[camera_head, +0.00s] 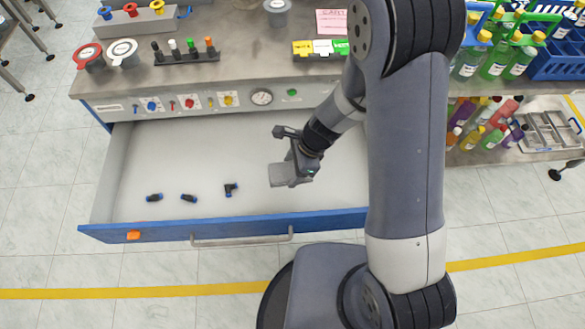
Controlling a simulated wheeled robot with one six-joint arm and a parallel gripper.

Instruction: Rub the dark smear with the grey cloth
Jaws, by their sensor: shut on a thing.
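My gripper (296,165) hangs over the open drawer, right of its middle. It is shut on the grey cloth (282,177), a small flat grey piece below the fingers. The cloth is over the pale drawer floor; I cannot tell whether it touches it. No dark smear shows; it may be hidden under the cloth or behind my arm.
The open drawer (100,232) has a blue front and a long handle (240,241). The control panel (190,102) and worktop (240,60) stand behind. The drawer's left back is clear.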

